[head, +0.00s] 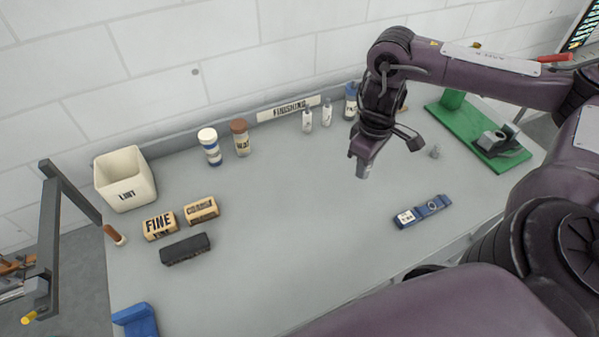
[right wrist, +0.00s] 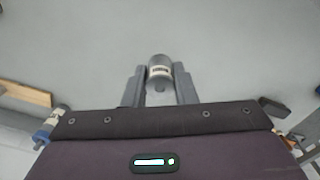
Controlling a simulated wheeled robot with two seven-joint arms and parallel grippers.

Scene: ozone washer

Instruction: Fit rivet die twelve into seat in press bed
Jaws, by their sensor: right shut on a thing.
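My right gripper (head: 363,165) hangs over the middle of the grey bench, pointing down. In the right wrist view its fingers (right wrist: 160,88) are shut on a small grey metal cylinder with a pale label, which looks like the rivet die (right wrist: 159,68). The label is too small to read. A green base (head: 480,140) with a grey metal block (head: 496,141) on it stands at the back right and looks like the press bed. The seat itself cannot be made out. The held die is apart from it, to its left. My left gripper is not in view.
A small grey piece (head: 436,151) stands left of the green base. A blue labelled block (head: 422,210) lies in front. Bottles (head: 327,113) and jars (head: 240,137) line the back. A white bin (head: 125,180) and blocks (head: 185,248) sit left. The bench middle is clear.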

